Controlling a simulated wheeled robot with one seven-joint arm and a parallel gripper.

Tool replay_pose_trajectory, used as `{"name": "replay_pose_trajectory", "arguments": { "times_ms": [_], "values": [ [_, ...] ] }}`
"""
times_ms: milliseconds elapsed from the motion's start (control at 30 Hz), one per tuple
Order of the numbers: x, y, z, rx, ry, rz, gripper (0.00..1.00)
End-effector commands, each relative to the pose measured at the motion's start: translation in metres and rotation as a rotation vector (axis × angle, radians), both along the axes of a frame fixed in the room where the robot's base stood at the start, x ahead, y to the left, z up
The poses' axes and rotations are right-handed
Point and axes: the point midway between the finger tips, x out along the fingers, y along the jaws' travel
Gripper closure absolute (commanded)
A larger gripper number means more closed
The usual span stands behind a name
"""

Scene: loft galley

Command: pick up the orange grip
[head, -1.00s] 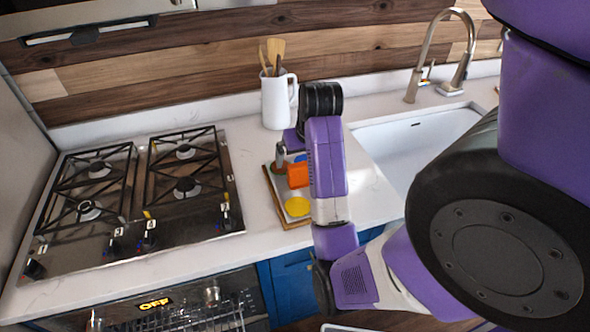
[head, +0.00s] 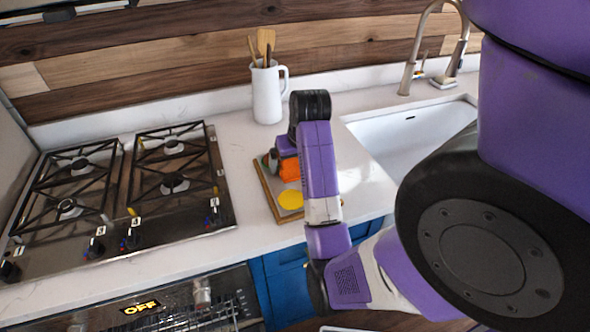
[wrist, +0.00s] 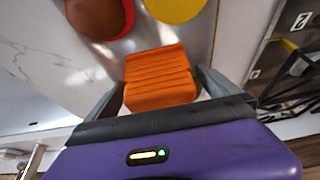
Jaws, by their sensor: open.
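The orange grip (wrist: 158,80) is a ribbed orange block. In the wrist view it sits between the two grey fingers of my gripper (wrist: 160,92), which are spread apart on either side of it. Whether a finger touches it I cannot tell. In the head view the orange grip (head: 290,170) shows on a wood-edged tray (head: 266,196), just below my gripper (head: 275,158). My arm hides part of the tray and the right side of the grip.
The stove (head: 130,190) is to the left, a white utensil jug (head: 267,95) stands behind, and the sink (head: 410,140) is at the right.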

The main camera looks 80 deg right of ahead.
Motion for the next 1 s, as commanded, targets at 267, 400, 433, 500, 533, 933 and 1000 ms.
{"name": "replay_pose_trajectory", "arguments": {
  "times_ms": [267,400,433,500,533,933,1000],
  "values": [
    [0.0010,-0.0018,-0.0033,-0.001,-0.001,-0.001,0.02],
    [0.0010,-0.0018,-0.0033,-0.002,-0.001,-0.001,0.29],
    [0.0008,-0.0018,-0.0032,-0.002,-0.001,-0.001,0.35],
    [0.0009,-0.0019,-0.0032,-0.002,-0.001,-0.001,0.49],
    [0.0009,-0.0019,-0.0032,-0.002,-0.001,-0.001,0.55],
    [0.0017,-0.0021,0.0001,-0.002,-0.001,-0.001,0.67],
    [0.0027,-0.0025,0.0035,-0.002,-0.001,0.000,0.67]
  ]
}}
